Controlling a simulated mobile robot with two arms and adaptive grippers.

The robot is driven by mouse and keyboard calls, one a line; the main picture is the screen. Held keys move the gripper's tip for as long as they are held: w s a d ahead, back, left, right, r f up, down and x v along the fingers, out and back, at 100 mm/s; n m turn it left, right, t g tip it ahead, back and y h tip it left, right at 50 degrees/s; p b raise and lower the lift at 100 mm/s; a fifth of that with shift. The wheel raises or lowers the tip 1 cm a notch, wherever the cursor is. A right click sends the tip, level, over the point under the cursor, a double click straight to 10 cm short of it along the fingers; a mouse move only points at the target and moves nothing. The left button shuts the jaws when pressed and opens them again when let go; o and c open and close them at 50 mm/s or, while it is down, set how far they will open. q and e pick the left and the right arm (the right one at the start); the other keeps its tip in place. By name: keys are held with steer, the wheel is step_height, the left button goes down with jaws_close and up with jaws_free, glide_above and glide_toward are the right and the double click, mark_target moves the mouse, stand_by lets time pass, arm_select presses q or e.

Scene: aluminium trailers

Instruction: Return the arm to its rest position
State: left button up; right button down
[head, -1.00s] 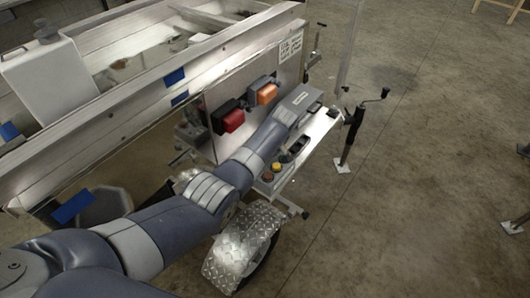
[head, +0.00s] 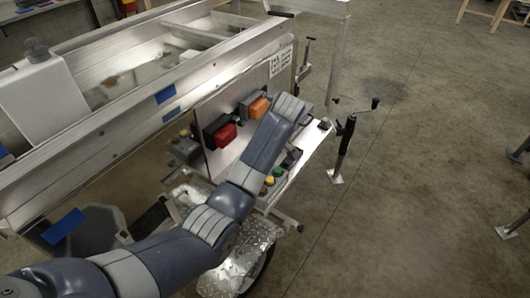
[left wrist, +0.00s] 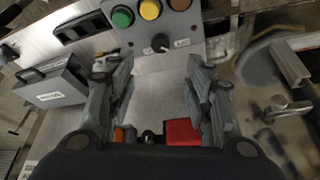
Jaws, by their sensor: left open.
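My left arm (head: 250,165) comes in from the lower left in the head view and reaches over the trailer's end panel. Its gripper is hidden there behind the arm. In the left wrist view my left gripper (left wrist: 157,80) shows two spread fingers with nothing between their tips. A panel with a green button (left wrist: 122,16), a yellow button (left wrist: 150,9) and a black knob (left wrist: 160,42) lies beyond the tips. The red lamp (left wrist: 181,131) and part of an orange lamp show low between the fingers. My right gripper is not in view.
The aluminium trailer (head: 130,125) fills the left of the head view, with a red lamp (head: 225,135) and an orange lamp (head: 259,107) on its end. A crank jack (head: 346,135) stands to the right. The concrete floor (head: 400,220) beyond is largely clear.

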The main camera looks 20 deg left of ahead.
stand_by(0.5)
arm_select(q)
steer(key=s+a+f+m+h, duration=0.1)
steer(key=s+a+f+m, duration=0.15)
steer(key=s+f, duration=0.5)
steer(key=s+a+f+m+h, duration=0.1)
steer(key=s+f+m, duration=0.25)
steer(key=s, duration=0.75)
steer(key=s+a+r+m+h, duration=0.1)
steer(key=s+r+m, duration=0.15)
steer(key=s, duration=0.75)
steer(key=s+r+m+h, duration=0.1)
steer(key=s+m, duration=0.2)
steer(key=s, duration=0.7)
step_height(320, 180, down, 25)
steer(key=s+a+f+g, duration=0.2)
steer(key=s+a+f, duration=0.1)
steer(key=s+f, duration=1.4)
steer(key=shift+s+f+y, duration=0.15)
steer(key=shift+s+y, duration=0.15)
steer(key=shift+s, duration=0.35)
